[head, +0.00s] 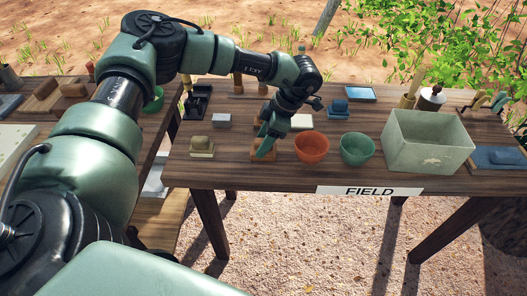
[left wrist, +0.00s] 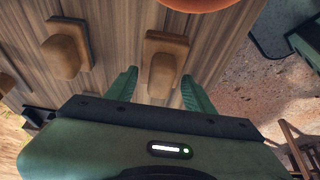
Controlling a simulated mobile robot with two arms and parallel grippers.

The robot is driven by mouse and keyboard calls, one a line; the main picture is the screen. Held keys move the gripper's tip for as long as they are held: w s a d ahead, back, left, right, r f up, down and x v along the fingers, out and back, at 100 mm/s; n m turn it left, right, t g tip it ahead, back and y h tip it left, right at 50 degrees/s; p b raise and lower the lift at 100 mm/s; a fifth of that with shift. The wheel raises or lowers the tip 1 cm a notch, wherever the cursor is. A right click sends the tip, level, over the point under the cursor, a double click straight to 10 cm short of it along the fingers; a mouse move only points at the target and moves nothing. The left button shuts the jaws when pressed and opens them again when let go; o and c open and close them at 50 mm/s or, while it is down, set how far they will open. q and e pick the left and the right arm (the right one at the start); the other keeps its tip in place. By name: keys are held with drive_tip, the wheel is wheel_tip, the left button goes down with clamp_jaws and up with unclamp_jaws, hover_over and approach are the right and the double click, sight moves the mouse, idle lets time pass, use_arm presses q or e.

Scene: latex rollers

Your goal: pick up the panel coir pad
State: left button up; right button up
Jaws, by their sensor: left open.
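A brown pad, a rounded block on a flat orange-brown base (head: 256,157), lies near the front edge of the table; I take it for the panel coir pad. In the left wrist view this pad (left wrist: 164,70) shows between my fingers. My left gripper (head: 265,146) is open above it and hides part of it in the head view. In the left wrist view the fingers of my left gripper (left wrist: 159,84) stand on either side of the block, with gaps showing. I cannot tell how far down they reach. My right gripper is not in view.
A similar tan block on a pale base (head: 202,147) stands to the left. An orange bowl (head: 311,147) is close on the right, then a green bowl (head: 356,149) and a large pale green bin (head: 428,145). A grey block (head: 221,121) lies behind.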

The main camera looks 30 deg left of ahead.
use_arm(q)
clamp_jaws()
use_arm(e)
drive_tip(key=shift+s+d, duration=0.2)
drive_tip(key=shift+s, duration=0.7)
use_arm(q)
drive_tip(key=shift+r, duration=0.15)
wheel_tip(320, 180, up, 20)
drive_tip(key=b, duration=0.1)
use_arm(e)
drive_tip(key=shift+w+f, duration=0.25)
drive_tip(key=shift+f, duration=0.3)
